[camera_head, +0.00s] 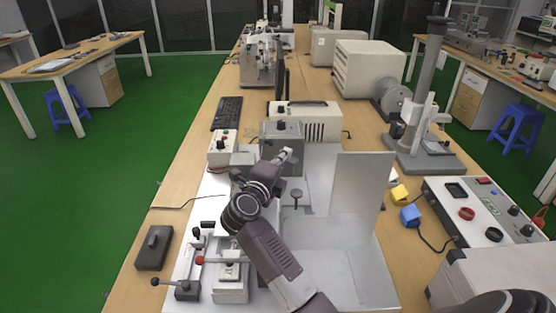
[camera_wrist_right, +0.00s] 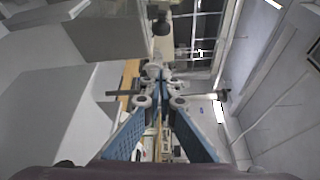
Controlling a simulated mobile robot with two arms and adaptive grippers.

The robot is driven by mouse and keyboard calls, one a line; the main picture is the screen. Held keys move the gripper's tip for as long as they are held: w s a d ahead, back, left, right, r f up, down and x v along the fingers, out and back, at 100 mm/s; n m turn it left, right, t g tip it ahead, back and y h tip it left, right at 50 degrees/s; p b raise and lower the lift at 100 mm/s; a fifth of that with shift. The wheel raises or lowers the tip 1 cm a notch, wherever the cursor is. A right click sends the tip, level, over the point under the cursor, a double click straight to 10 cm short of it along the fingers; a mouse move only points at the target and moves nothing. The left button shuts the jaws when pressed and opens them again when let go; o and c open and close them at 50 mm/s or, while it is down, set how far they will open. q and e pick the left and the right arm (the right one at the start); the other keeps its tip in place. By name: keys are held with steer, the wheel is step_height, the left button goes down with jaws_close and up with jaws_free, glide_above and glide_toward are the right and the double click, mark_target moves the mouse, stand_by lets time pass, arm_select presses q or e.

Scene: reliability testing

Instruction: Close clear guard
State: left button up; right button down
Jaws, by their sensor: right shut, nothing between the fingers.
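The clear guard (camera_head: 360,183) appears as a pale, see-through upright panel at the right side of the white machine base plate (camera_head: 350,285). It stands apart from my right gripper (camera_head: 285,156), to the right of it in the head view. The gripper is over the machine, close in front of the grey block (camera_head: 283,134); whether they touch is unclear. In the right wrist view the fingers (camera_wrist_right: 155,72) come together at the tips, with nothing visible between them. My right arm hides part of the machine. My left gripper is not in view.
A control box (camera_head: 478,212) with knobs stands right of the machine, with yellow (camera_head: 399,193) and blue (camera_head: 410,215) blocks beside it. A black pedal-like box (camera_head: 154,248) lies left. A stand with a column (camera_head: 425,110) is behind right. A lever with a red knob (camera_head: 200,260) is in front.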

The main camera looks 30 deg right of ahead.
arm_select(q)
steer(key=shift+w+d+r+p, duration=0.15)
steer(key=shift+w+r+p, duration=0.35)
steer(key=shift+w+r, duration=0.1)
arm_select(e)
steer(key=shift+w+a+r, duration=0.1)
steer(key=shift+w+a, duration=0.1)
steer(key=shift+w, duration=0.85)
steer(key=shift+w+a+r, duration=0.1)
steer(key=shift+w+a, duration=0.05)
steer(key=shift+w, duration=0.85)
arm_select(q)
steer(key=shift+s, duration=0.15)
arm_select(e)
steer(key=shift+a, duration=0.1)
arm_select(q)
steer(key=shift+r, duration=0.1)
arm_select(e)
steer(key=shift+w+a, duration=0.1)
